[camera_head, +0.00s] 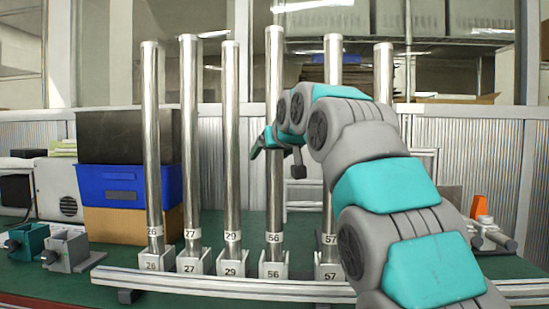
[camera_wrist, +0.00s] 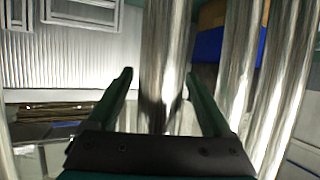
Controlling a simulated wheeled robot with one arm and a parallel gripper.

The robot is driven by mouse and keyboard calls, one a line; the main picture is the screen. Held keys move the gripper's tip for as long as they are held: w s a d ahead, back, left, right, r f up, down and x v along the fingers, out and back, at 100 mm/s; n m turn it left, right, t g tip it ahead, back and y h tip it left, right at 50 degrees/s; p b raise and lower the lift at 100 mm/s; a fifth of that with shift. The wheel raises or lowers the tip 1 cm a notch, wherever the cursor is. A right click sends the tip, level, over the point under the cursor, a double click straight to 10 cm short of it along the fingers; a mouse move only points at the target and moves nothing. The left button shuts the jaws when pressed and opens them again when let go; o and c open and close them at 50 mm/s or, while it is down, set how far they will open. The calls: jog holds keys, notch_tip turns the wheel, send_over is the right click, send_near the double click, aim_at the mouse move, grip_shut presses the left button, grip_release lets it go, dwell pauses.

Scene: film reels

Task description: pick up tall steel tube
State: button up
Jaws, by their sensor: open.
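Several upright polished steel tubes stand in a row of numbered sockets in the head view. The tube marked 56 (camera_head: 275,85) reaches highest in the picture, in its socket (camera_head: 275,268). My gripper (camera_head: 262,146) is at about mid-height of tube 56. In the wrist view my gripper (camera_wrist: 160,76) is open, and a steel tube (camera_wrist: 166,50), apparently 56, shows between its two fingers with gaps on both sides. I cannot tell how deep the tube sits between them. My arm hides part of the tubes at the right.
Tubes 29 (camera_head: 231,140), 27 (camera_head: 190,140) and 26 (camera_head: 152,140) stand close at the left; tube 57 (camera_head: 331,65) and another tube (camera_head: 383,70) stand at the right. A blue bin (camera_head: 125,185) is behind. A metal rail (camera_head: 200,284) runs along the front.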

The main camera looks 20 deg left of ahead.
grip_shut()
dwell(0.6)
dwell(0.8)
